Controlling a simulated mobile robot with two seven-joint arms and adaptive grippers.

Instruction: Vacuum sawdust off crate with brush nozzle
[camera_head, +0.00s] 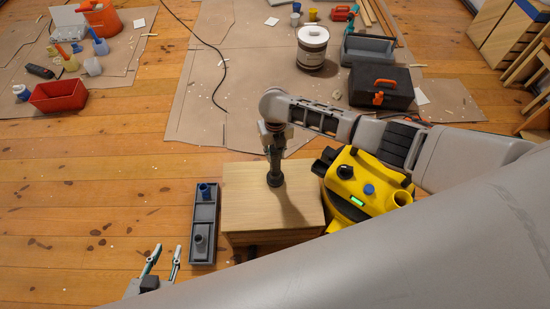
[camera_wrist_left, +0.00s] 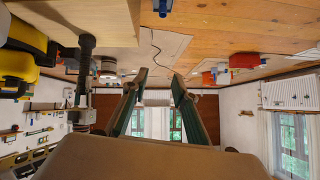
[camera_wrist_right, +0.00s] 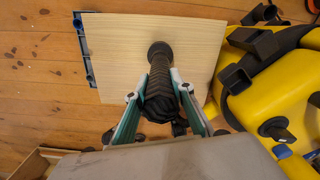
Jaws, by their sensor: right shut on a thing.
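The wooden crate (camera_head: 247,200) stands on the floor in the middle of the head view, its pale top facing up. My right gripper (camera_head: 273,150) is above the crate and shut on the dark brush nozzle (camera_head: 275,179). The nozzle is upright, its round end at the crate top; it also shows in the right wrist view (camera_wrist_right: 160,55). I cannot make out sawdust on the top. The yellow vacuum (camera_head: 364,179) stands right of the crate, partly hidden by my arm. My left gripper (camera_head: 163,262) is open and empty, low at the left of the crate.
A grey tray (camera_head: 204,222) with small nozzle-like pieces lies just left of the crate. A black toolbox (camera_head: 381,87), a paint can (camera_head: 312,47) and a red bin (camera_head: 58,96) stand further back. A cable (camera_head: 212,55) lies on the cardboard. Bare floor is free at the left.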

